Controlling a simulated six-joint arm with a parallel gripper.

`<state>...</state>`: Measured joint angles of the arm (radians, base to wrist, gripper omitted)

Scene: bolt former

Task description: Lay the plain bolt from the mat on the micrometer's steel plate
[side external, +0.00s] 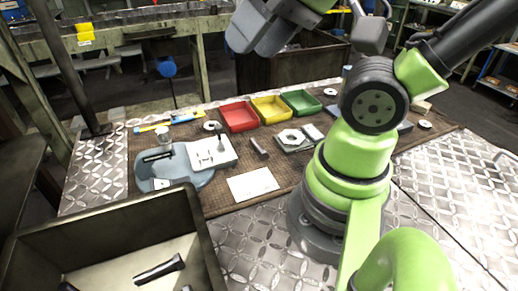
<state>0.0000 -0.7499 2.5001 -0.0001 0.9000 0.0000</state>
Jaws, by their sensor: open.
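A dark bolt (259,148) lies on the brown woven mat (222,197), below the yellow tray and right of the pale plate. A blue-grey base (200,181) stands at the mat's left, with a dark bar (158,156) across it. A pale plate (212,152) with small parts on it adjoins this base. Which part is the micrometer's steel plate is too small to tell for certain. My gripper (257,50) is open, high above the back of the table, with its upper part cut off by the frame. It is well clear of the bolt, and nothing shows between its fingers.
Red (239,117), yellow (270,109) and green (301,102) trays stand along the mat's back. A deep dark bin (110,225) with bolts inside fills the front left.

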